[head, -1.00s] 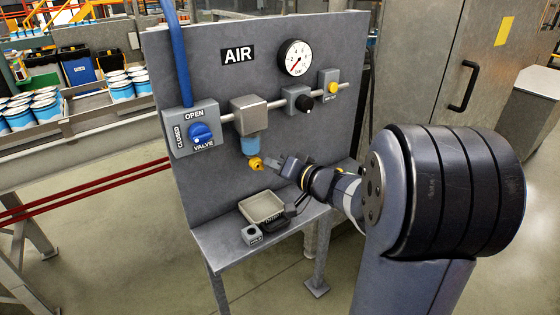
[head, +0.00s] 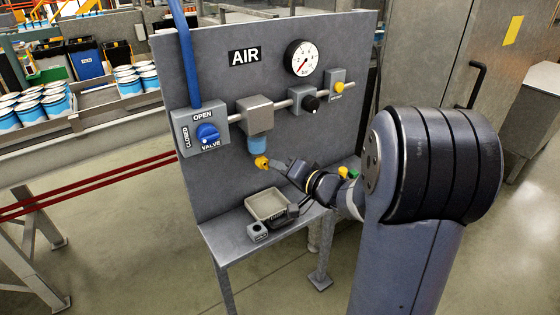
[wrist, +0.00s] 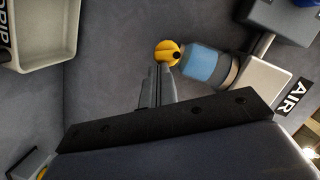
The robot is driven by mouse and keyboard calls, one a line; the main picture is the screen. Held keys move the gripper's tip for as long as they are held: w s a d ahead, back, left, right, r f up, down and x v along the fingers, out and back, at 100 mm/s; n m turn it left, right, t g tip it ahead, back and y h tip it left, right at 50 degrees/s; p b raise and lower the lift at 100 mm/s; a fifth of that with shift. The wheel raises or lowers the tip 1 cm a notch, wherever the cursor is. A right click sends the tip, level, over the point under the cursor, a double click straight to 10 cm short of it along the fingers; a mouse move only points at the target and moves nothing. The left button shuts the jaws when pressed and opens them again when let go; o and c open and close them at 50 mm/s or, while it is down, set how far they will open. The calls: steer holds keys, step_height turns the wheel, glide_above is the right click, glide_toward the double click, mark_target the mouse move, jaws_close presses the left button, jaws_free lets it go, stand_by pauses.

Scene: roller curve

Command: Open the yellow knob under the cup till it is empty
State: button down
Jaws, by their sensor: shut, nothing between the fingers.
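The yellow knob (head: 261,162) sits at the bottom of the blue cup (head: 258,143), which hangs under a grey block (head: 256,114) on the panel. In the wrist view the yellow knob (wrist: 167,53) shows just beyond my fingertips, with the blue cup (wrist: 203,63) to its right. My gripper (head: 275,163) is shut and empty, its tips close to the knob from the right in the head view. In the wrist view my shut fingers (wrist: 158,70) point at the knob's lower left side. Whether they touch it I cannot tell. The liquid level in the cup is not clear.
A blue valve knob (head: 207,134), a gauge (head: 302,58) and a black knob (head: 310,103) are on the panel (head: 225,85).

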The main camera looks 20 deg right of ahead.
steer(key=m+p, duration=0.1)
steer(key=f+m+y+p, duration=0.1)
steer(key=m+p, duration=0.3)
steer(key=shift+s+a+f+t, duration=0.1)
steer(key=shift+a+f+t, duration=0.1)
steer(key=shift+a+t, duration=0.1)
steer(key=shift+f+y, duration=0.15)
steer(key=shift+y, duration=0.15)
stand_by(0.5)
